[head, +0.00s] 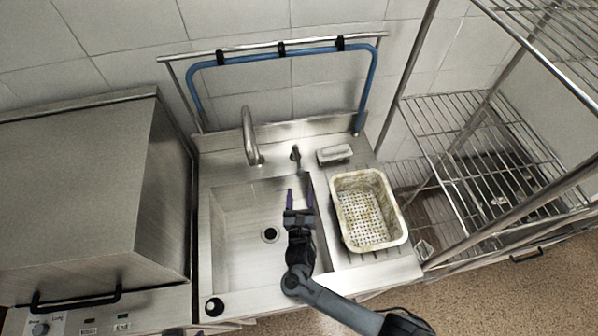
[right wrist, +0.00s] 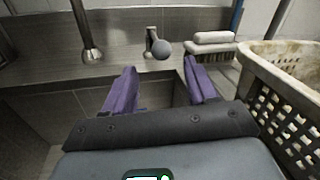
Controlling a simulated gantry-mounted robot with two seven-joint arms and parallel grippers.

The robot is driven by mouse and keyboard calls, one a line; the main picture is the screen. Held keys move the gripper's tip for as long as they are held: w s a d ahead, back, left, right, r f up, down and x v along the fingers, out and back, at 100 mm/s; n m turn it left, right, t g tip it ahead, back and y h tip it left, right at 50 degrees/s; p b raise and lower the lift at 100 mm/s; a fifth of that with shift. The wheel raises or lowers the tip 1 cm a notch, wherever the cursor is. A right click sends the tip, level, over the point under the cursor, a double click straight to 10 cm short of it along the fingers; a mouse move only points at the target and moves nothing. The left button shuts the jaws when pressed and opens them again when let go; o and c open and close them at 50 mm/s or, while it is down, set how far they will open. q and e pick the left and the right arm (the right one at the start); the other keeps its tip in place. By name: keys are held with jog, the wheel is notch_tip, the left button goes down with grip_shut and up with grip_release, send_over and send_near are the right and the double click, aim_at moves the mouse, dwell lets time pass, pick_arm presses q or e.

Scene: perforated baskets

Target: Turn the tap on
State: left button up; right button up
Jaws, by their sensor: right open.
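The tap has a curved steel spout (head: 250,137) at the back of the steel sink (head: 232,205). Its lever handle (head: 296,155) stands to the right of the spout. In the right wrist view the lever (right wrist: 160,46) has a round grey end and shows beyond the fingertips, with the spout (right wrist: 88,35) to its left. My right gripper (head: 300,184) is over the right side of the basin, in front of the lever. Its purple fingers (right wrist: 163,75) are apart and empty, not touching the lever. My left gripper is not in view.
A dirty perforated basket (head: 349,228) sits on the drainboard right of the basin. A pale brush-like item (head: 334,154) lies behind it. A blue hose (head: 286,52) hangs on a rail behind. A steel machine (head: 75,190) stands left, a wire rack (head: 470,150) right.

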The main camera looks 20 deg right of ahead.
aim_at(301, 177)
jog(key=b+x, duration=0.5)
jog(key=x, duration=0.2)
jog(key=shift+w+d+f, duration=0.2)
jog(key=shift+w+d+b, duration=0.15)
jog(key=shift+w+b, duration=0.3)
jog(key=shift+w+d+r, duration=0.1)
jog(key=shift+w+r, duration=0.05)
jog(key=shift+w, duration=0.05)
jog(key=shift+c, duration=0.3)
jog(key=c, duration=0.9)
grip_shut()
